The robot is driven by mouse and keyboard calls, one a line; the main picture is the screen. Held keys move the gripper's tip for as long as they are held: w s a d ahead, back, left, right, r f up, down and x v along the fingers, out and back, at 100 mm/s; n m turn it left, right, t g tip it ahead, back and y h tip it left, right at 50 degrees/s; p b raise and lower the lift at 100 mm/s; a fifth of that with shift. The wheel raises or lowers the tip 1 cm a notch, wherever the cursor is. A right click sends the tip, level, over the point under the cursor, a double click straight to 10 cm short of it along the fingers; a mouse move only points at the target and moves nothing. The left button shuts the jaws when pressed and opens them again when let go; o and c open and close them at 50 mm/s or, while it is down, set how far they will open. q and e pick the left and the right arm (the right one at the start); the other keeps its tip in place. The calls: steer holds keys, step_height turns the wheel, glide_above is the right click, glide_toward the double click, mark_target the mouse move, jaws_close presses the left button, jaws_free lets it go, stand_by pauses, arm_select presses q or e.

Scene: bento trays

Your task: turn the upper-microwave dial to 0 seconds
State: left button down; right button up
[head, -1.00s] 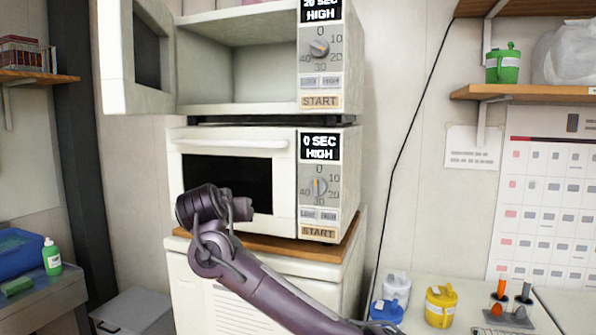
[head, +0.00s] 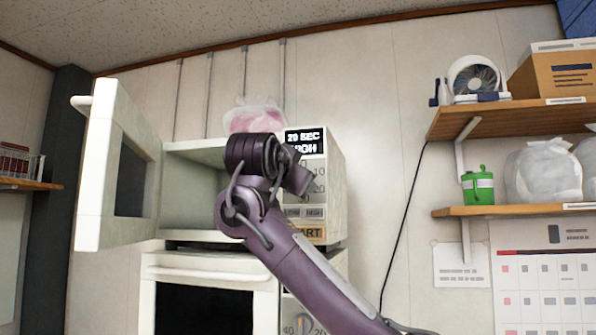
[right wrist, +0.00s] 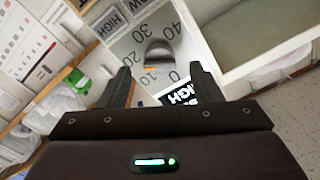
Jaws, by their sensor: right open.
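The upper microwave (head: 335,200) stands with its white door (head: 97,180) swung open to the left. Its display (head: 304,141) reads 20 SEC HIGH, partly covered by my right arm. The dial is hidden behind my arm in the head view. In the right wrist view the grey dial (right wrist: 158,52) shows on the control panel, with numbers around it and an orange mark near its edge. My right gripper (right wrist: 158,76) is open and empty, its fingers pointing at the panel on either side of the dial, apparently not gripping it. My left gripper is not in view.
The lower microwave (head: 210,272) sits directly below with its door shut. A pinkish bag (head: 252,114) lies on top of the upper microwave. Shelves (head: 505,118) with a fan, box and bags hang at the right.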

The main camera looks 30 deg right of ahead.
arm_select(q)
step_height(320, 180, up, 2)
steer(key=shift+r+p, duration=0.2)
steer(key=shift+p, duration=0.55)
arm_select(e)
steer(key=x, duration=0.3)
steer(key=shift+w+d, duration=0.15)
steer(key=shift+d, duration=0.1)
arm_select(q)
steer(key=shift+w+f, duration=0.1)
arm_select(e)
steer(key=c, duration=1)
